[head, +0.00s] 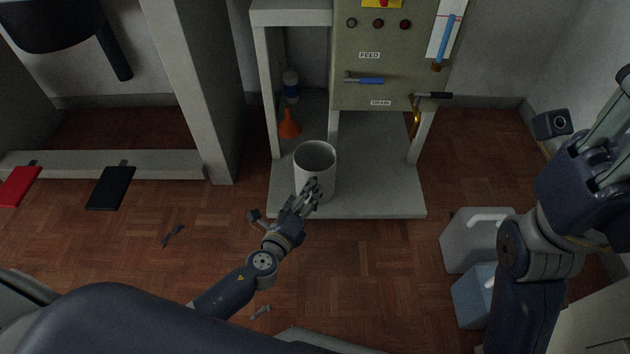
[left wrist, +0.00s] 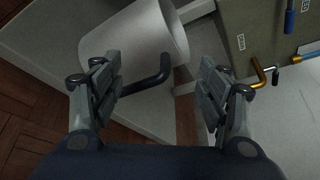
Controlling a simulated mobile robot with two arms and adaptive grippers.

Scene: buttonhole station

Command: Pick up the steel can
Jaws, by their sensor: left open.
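The steel can (head: 315,158) is a pale grey, open-topped cylinder standing upright near the front of the station's low shelf. In the left wrist view the can (left wrist: 140,38) fills the upper middle, tilted by the camera angle. A bent black handle (left wrist: 152,78) shows at its side, between my fingers. My left gripper (head: 308,190) is open, right at the can's near side; in the left wrist view the gripper (left wrist: 160,65) has its fingers wide apart. Whether they touch the can cannot be told. My right gripper (head: 608,120) is raised at the right, far from the can.
The shelf (head: 380,198) has a post and a panel (head: 385,55) with levers beside the can. An orange funnel (head: 289,125) and a bottle (head: 291,85) stand behind it. Jugs (head: 470,235) stand on the floor at right. Floor left of the shelf is mostly clear.

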